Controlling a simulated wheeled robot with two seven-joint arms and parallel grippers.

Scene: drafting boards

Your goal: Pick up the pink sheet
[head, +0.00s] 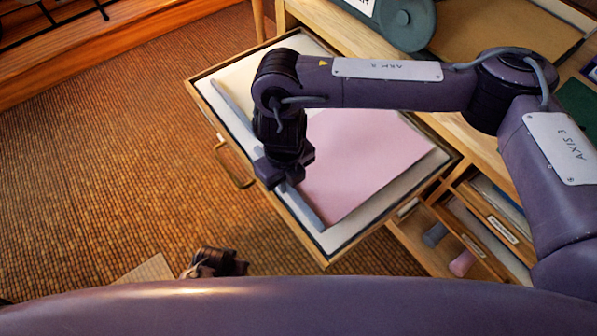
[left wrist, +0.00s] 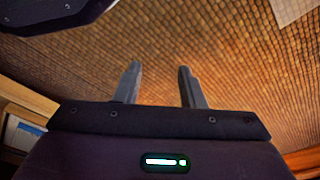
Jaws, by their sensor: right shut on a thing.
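The pink sheet (head: 365,160) lies flat on white and cream sheets in a pulled-out shallow wooden drawer (head: 203,99). A long grey bar (head: 309,207) lies along the sheet's left edge. My right gripper (head: 284,180) points down at the bar's middle and is shut on it; its fingertips are partly hidden by the wrist. My right forearm hides the sheet's back part. My left gripper (left wrist: 158,70) is open and empty above the woven floor; in the head view it shows (head: 215,263) low, left of the drawer.
A brass handle (head: 233,166) is on the drawer's front. A grey-green round object (head: 400,20) stands on the cabinet top. An open compartment with rolls (head: 462,263) and labelled dividers is right of the drawer. The woven floor (head: 100,150) at left is mostly clear.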

